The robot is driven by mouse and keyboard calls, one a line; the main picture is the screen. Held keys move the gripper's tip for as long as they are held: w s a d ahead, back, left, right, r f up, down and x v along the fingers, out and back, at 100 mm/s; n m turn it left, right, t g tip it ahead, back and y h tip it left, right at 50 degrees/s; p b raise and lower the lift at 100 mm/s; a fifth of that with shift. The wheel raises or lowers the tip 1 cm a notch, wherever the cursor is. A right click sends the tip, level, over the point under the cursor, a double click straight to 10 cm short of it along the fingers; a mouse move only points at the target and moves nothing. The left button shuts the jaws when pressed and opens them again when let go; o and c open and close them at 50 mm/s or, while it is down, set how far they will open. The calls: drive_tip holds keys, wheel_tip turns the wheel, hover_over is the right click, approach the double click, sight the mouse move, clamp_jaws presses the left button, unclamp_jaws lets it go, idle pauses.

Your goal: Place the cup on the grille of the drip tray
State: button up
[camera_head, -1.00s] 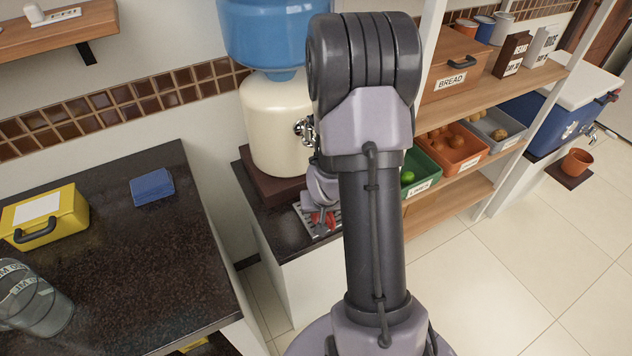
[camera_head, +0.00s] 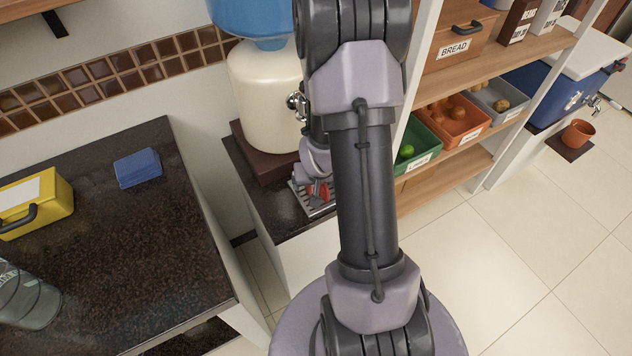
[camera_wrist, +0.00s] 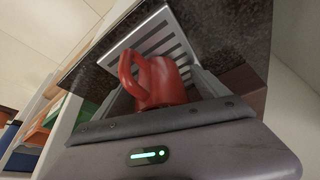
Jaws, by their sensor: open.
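The red cup (camera_wrist: 157,84) shows in the wrist view with its handle at the left. It appears to rest on the slatted metal grille (camera_wrist: 158,36) of the drip tray, though its base is hidden. My gripper (camera_wrist: 163,93) is open, with a grey finger on each side of the cup. In the head view a little of the red cup (camera_head: 316,193) shows over the grille (camera_head: 299,197), below my wrist. My arm hides most of the gripper there.
A cream water dispenser (camera_head: 266,98) with a blue bottle stands behind the tray, its metal tap close to my wrist. A shelf with a bread box (camera_head: 458,48) and bins is at the right. A dark counter (camera_head: 130,240) with a blue block (camera_head: 137,167) is at the left.

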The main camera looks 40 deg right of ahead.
drive_tip(key=p+v, duration=0.6)
drive_tip(key=v, duration=0.6)
drive_tip(key=w+a+r+n+t+y, duration=0.1)
drive_tip(key=w+a+r+y, duration=0.15)
drive_tip(key=a+r, duration=0.85)
drive_tip(key=s+a+r+n+t+y, duration=0.1)
drive_tip(key=s+a+r+y, duration=0.1)
drive_tip(key=s+a+r, duration=0.9)
wheel_tip(320, 180, up, 2)
drive_tip(key=shift+a+r+n, duration=0.2)
drive_tip(key=shift+a+n, duration=0.2)
drive_tip(key=shift+a, duration=0.85)
